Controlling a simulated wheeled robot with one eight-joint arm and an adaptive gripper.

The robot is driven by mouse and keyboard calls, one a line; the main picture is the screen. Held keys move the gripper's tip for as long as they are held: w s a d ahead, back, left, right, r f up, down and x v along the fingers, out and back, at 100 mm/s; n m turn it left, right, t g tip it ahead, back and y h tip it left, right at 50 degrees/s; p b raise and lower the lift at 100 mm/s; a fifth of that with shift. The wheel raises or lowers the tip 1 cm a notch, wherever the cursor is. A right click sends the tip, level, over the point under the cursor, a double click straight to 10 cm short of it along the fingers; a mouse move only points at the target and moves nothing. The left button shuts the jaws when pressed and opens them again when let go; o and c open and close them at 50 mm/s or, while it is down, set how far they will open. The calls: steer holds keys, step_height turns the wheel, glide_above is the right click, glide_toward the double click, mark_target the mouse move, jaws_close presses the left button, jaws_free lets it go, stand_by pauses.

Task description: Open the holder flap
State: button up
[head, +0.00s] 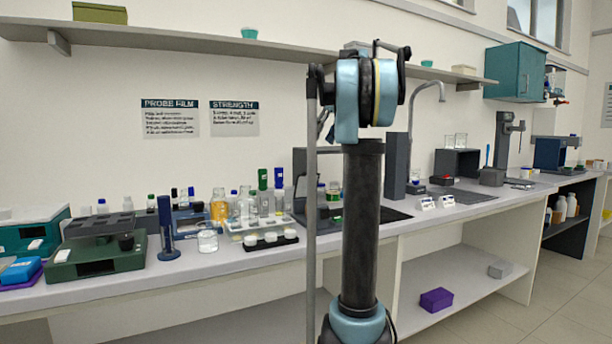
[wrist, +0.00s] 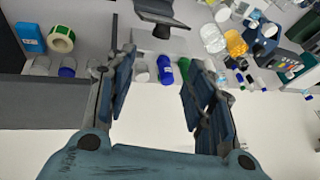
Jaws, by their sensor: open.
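I cannot surely pick out the holder flap in either view. A dark upright panel (head: 301,185) stands on the bench just left of my arm in the head view, partly hidden by it. In the wrist view a dark angled piece (wrist: 163,12) shows at the top edge; I cannot tell whether it is the same thing or the flap. My gripper (wrist: 163,60) is open in the wrist view, its two fingers apart and nothing held. Blue-capped (wrist: 166,73) and green-capped (wrist: 185,66) items show between or behind the fingers. In the head view the gripper is not clearly visible.
A white bottle rack (head: 258,222) and a glass beaker (head: 207,240) stand left of my arm. A dark green instrument (head: 97,255) is further left. A tall dark block (head: 395,165) and a tap (head: 428,95) are at right. A shelf (head: 180,38) runs above.

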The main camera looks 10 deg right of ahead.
glide_toward(305, 184)
steer(key=w+f, duration=0.1)
steer(key=w+a+f, duration=0.1)
steer(key=w+f, duration=0.1)
steer(key=w+a+f, duration=0.1)
steer(key=shift+w+a+f, duration=0.2)
steer(key=shift+w+a, duration=0.05)
steer(key=shift+w, duration=0.05)
jaws_close()
steer(key=shift+d, duration=0.1)
